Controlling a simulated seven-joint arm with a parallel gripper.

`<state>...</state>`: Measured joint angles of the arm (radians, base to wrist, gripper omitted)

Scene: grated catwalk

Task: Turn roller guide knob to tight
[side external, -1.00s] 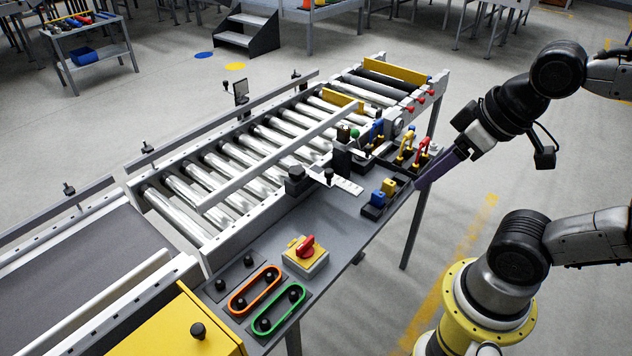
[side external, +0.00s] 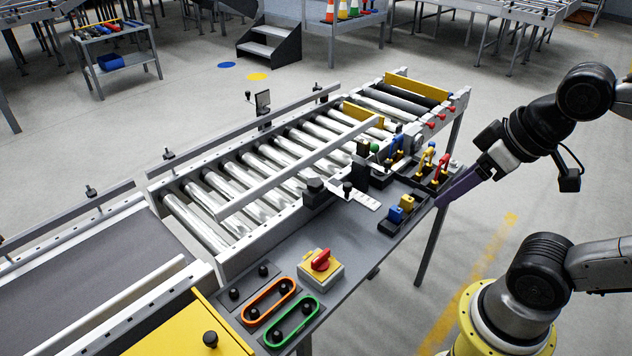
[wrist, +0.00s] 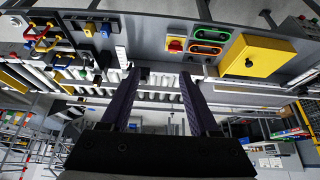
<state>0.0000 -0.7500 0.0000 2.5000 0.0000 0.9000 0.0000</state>
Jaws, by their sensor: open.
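No label marks the roller guide knob. The likeliest is a small black knob (side external: 347,187) standing on a white marked plate (side external: 368,201) beside the roller guide rail (side external: 300,165). A dark block (side external: 314,187) is just left of it. The white plate also shows in the wrist view (wrist: 121,56), left of my fingers; the knob's setting is too small to read. My gripper (side external: 450,197) is at the panel's right edge, apart from the knob. In the wrist view my gripper (wrist: 160,75) has its two dark purple fingers spread, with nothing held between them.
A red rotary switch (side external: 321,262) and orange (side external: 268,300) and green loops (side external: 292,320) are nearer the front. The grey panel's middle is clear.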

